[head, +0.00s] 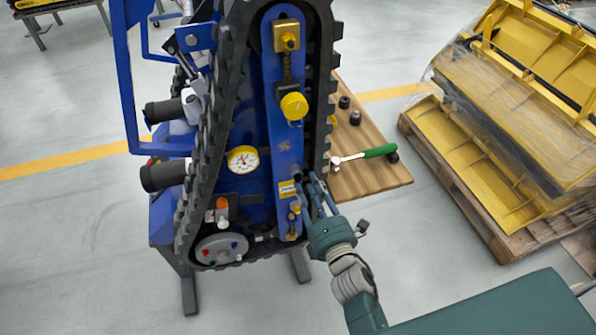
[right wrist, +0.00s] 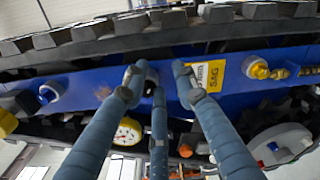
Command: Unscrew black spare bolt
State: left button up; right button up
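The blue tracked carrier (head: 262,128) stands upright in the middle of the head view. My right gripper (head: 308,186) reaches its lower right side, at the blue side plate (head: 283,150). In the right wrist view the three blue fingers of my right gripper (right wrist: 156,76) are spread, with their tips close to the plate. A small black bolt head (right wrist: 151,80) shows between the tips, nearest the left finger; whether a finger touches it I cannot tell. In the head view the fingers and their closeness make it hard to make out. My left gripper is not in view.
A wooden board (head: 375,185) to the right holds several black and yellow knobs and a green-handled wrench (head: 365,155). Yellow parts (head: 480,130) lie on a pallet (head: 475,222) further right.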

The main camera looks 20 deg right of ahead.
aim_at(300, 180)
jog(key=a+r+m, duration=0.2)
jog(key=m, duration=0.1)
jog(key=shift+w+a+r+m, duration=0.15)
jog(key=shift+a+m, duration=0.15)
jog(key=shift+a, duration=0.05)
jog(key=m, duration=0.1)
jog(key=m+p, duration=0.2)
jog(key=m, duration=0.1)
jog(key=shift+s+d+r, duration=0.1)
jog(key=shift+s+r, duration=0.1)
jog(key=shift+r, duration=0.1)
jog(key=m+p, duration=0.1)
jog(key=m, duration=0.1)
jog(key=shift+d+m, duration=0.1)
jog(key=shift+m, duration=0.2)
jog(key=m, duration=0.2)
jog(key=shift+w+d+f+m, duration=0.15)
jog(key=shift+f+m, duration=0.15)
jog(key=shift+m, duration=0.1)
jog(key=m+p, duration=0.1)
jog(key=m, duration=0.2)
jog(key=shift+r, duration=0.1)
jog(key=shift+m+p, duration=0.55)
jog(key=shift+m, duration=0.65)
jog(key=m, duration=0.4)
jog(key=shift+f, duration=0.3)
